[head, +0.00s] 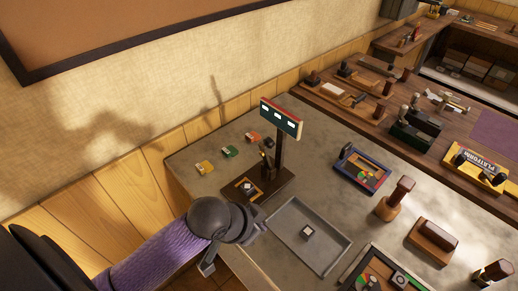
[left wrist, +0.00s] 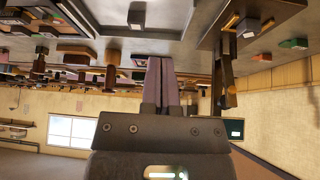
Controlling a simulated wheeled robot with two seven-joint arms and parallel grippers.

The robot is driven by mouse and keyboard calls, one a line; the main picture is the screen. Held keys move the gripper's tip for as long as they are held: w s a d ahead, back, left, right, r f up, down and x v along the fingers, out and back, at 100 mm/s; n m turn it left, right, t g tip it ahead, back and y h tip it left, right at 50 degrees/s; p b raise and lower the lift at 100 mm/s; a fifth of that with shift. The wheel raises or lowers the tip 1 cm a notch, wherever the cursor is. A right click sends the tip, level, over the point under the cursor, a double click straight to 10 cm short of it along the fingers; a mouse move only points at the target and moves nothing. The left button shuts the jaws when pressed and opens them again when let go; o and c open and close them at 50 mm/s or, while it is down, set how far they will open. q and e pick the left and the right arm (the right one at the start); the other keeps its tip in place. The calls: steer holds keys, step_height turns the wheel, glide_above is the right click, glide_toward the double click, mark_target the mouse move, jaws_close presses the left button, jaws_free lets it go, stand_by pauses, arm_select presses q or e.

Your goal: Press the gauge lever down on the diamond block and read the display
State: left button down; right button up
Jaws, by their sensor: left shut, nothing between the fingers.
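The gauge stands on a dark wooden base (head: 272,190), with a post carrying a green display (head: 281,117). The display has several small white windows, too small to read. The dark lever (head: 266,157) is at the post, above the base. A small dark block with a pale top (head: 247,187) sits on the base; its mark is unclear. Another small block with a pale top (head: 307,232) lies in the grey tray (head: 330,262). In the left wrist view my left gripper (left wrist: 161,80) is shut and empty, beside the gauge and apart from it. My right gripper is out of view.
Yellow (head: 204,167), green (head: 229,152) and orange (head: 253,137) pieces lie behind the gauge, near the wall. A blue-framed tray (head: 362,171) and wooden stamp-like pieces (head: 395,200) stand to the right. A cluttered shelf (head: 330,99) runs along the back.

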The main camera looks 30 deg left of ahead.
arm_select(q)
steer(key=w+a+r+t, duration=0.2)
steer(key=w+a+r, duration=0.2)
steer(key=w, duration=0.4)
steer(key=n+t, duration=0.1)
steer(key=t, duration=0.1)
glide_toward(266, 144)
step_height(266, 144, up, 3)
steer(key=w, duration=0.2)
steer(key=shift+h, duration=0.3)
steer(key=b+x, duration=0.2)
steer(key=x, duration=0.6)
steer(key=shift+b, duration=0.3)
steer(key=shift+w+d+f, duration=0.1)
steer(key=shift+w+f, duration=0.1)
steer(key=shift+f, duration=0.3)
steer(key=s, duration=0.1)
steer(key=s+a+f, duration=0.1)
steer(key=s, duration=0.1)
steer(key=shift+f+p, duration=0.2)
steer(key=shift+p, duration=0.2)
steer(key=shift+f, duration=0.2)
steer(key=shift+d, duration=0.1)
